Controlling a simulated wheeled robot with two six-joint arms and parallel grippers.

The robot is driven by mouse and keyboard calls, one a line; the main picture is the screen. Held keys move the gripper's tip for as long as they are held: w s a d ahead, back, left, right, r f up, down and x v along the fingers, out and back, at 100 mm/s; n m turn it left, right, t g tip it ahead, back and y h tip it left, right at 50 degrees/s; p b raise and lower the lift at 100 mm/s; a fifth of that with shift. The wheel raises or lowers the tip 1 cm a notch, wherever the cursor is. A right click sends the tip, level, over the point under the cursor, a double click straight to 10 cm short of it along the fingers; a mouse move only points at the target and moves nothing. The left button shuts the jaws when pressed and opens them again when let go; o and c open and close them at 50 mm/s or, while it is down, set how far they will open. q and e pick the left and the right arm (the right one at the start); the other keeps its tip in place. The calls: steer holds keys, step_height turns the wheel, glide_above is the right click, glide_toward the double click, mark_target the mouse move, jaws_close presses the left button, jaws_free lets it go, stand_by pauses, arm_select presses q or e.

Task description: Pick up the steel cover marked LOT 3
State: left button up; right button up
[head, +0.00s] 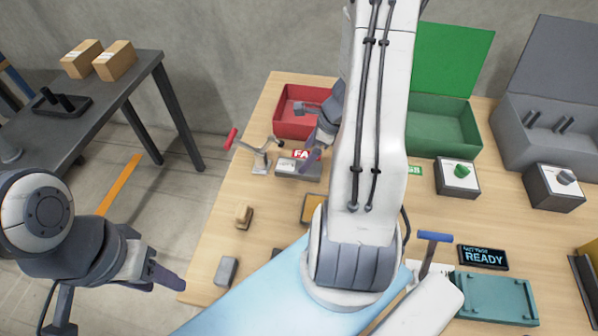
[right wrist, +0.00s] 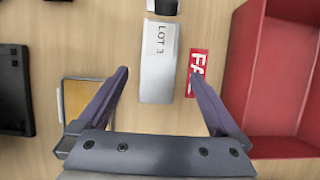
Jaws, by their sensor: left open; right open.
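The steel cover (right wrist: 157,80) is a pale metal block with a white label reading LOT 3 in the right wrist view. In the head view the steel cover (head: 291,168) lies on the wooden table in front of the red bin, beside a red label. My right gripper (right wrist: 160,76) is open and empty, with a finger on each side of the cover in the picture; I cannot tell how far above it the fingers are. My right gripper (head: 309,133) hangs over that spot in the head view. My left gripper (head: 165,272) is open at the lower left, off the table's left edge.
The red bin (right wrist: 268,75) is right beside the cover. A red-handled lever (head: 257,158) stands left of it. A green bin (head: 440,122), grey bin (head: 535,140) and two knob boxes are further right. Small blocks lie at the table's left.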

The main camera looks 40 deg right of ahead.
mark_target(299, 166)
steer(key=b+x, duration=0.2)
steer(key=x, duration=0.3)
steer(key=shift+f, duration=0.2)
jaws_close()
steer(key=shift+r, duration=0.1)
